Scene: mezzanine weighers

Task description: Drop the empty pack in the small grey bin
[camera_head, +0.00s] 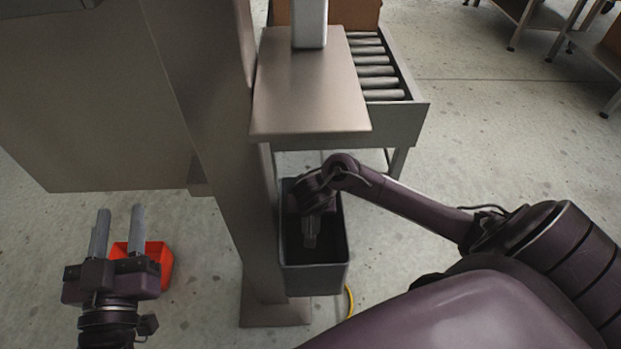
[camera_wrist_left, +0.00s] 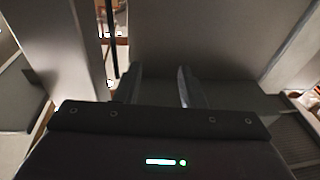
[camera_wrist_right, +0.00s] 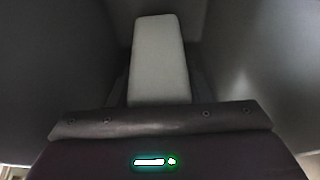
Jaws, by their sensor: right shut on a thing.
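The small grey bin (camera_head: 315,280) stands on the floor beside the metal column, below the small steel table. My right gripper (camera_head: 311,222) reaches down into the bin's mouth. It is shut on a pale grey pack (camera_wrist_right: 159,60), which sits between the bin's dark walls in the right wrist view. In the head view only a small end of the pack (camera_head: 311,238) shows. The pack's contents cannot be seen. My left gripper (camera_head: 118,232) is open and empty at the lower left, its fingers apart; they also show in the left wrist view (camera_wrist_left: 160,88).
An orange-red bin (camera_head: 160,262) stands on the floor behind my left gripper. The steel column (camera_head: 225,150) rises left of the grey bin. A steel table (camera_head: 310,95) overhangs the bin's back, with a roller conveyor (camera_head: 378,75) behind. A yellow cable (camera_head: 349,302) lies nearby.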

